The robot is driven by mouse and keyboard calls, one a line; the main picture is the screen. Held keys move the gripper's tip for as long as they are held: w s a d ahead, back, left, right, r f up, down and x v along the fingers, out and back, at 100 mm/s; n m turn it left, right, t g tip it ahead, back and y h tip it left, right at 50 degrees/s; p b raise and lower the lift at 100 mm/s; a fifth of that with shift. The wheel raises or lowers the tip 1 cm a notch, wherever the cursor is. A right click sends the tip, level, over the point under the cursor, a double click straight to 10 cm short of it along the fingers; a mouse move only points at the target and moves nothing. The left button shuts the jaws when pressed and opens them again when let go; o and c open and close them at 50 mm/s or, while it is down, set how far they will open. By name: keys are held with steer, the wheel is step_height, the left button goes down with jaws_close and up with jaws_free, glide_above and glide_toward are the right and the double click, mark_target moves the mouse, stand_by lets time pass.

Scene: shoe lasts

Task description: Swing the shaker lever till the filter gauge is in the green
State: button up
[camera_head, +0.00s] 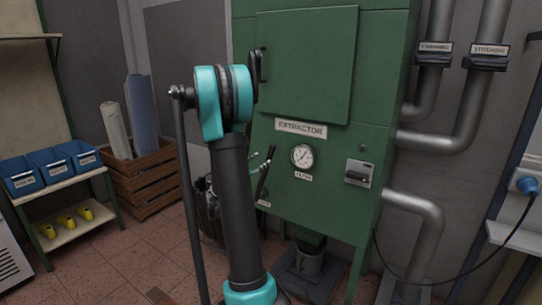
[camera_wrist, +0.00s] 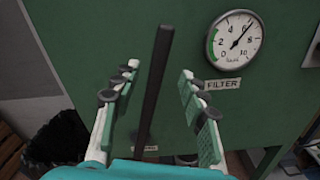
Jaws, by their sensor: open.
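The shaker lever (camera_wrist: 155,80), a dark straight bar, rises from low on the green extractor cabinet, leaning slightly right in the wrist view. It also shows in the head view (camera_head: 262,186), just right of my arm. My gripper (camera_wrist: 158,70) is open, with one finger on each side of the lever in the wrist view. Gaps show on both sides; I cannot tell the depth between them. The filter gauge (camera_wrist: 234,40) has a white face with a green band at its left. Its needle points to the upper right, near 6, outside the green. It also shows in the head view (camera_head: 302,156).
The extractor cabinet (camera_head: 310,70) carries a switch box (camera_head: 358,173) right of the gauge. A dark bag or bin (camera_wrist: 55,138) stands left of the gripper. A wooden crate (camera_head: 148,185) and a shelf with blue bins (camera_head: 55,162) stand farther left.

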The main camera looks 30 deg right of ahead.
mark_target(269, 155)
steer(key=x, duration=0.8)
steer(key=shift+w+d, duration=0.2)
steer(key=shift+d, duration=0.1)
steer(key=shift+c, duration=0.2)
jaws_close()
